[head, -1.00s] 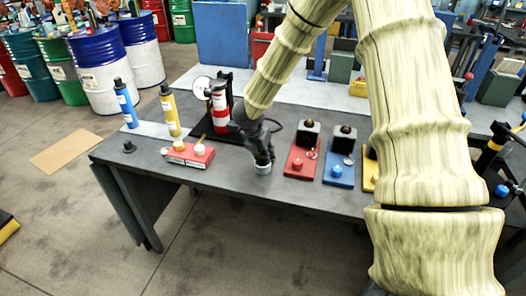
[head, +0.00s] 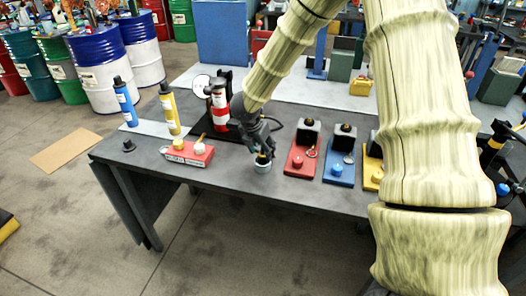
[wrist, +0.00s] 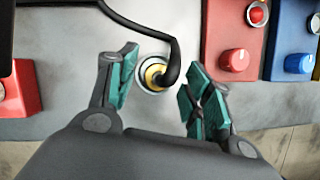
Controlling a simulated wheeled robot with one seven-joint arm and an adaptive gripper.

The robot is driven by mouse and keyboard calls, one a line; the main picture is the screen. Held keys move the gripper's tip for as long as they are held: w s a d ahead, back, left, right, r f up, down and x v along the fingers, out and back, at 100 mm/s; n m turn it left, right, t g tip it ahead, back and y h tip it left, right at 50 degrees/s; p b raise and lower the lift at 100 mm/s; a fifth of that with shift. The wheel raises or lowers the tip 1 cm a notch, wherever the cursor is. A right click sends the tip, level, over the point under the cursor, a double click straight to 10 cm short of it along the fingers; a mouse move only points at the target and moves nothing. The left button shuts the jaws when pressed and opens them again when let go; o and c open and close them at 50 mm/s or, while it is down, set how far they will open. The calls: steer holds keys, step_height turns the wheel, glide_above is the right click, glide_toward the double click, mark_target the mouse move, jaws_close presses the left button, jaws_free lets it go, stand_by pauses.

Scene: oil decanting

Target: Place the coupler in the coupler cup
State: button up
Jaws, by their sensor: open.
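The coupler cup (head: 263,167) is a small round pale cup on the grey table, near its front edge. It shows in the wrist view as a pale ring (wrist: 140,83). The coupler (head: 262,155), a small brass-coloured piece on a black hose, stands in the cup; its round brass part (wrist: 153,72) lies inside the ring, partly hidden by the hose. My gripper (head: 263,146) is just above the cup. Its teal fingers (wrist: 161,64) are spread apart on either side of the coupler and hold nothing.
A black hose (wrist: 130,23) curves across the wrist view over the cup. A red block with knobs (head: 187,153) stands left of the cup. Red (head: 300,165) and blue (head: 338,174) stations stand to the right. A red-and-white cylinder (head: 220,108) is behind left.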

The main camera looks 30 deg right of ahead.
steer(key=b+v, duration=0.1)
steer(key=v, duration=0.9)
steer(key=shift+s, duration=0.1)
stand_by(0.3)
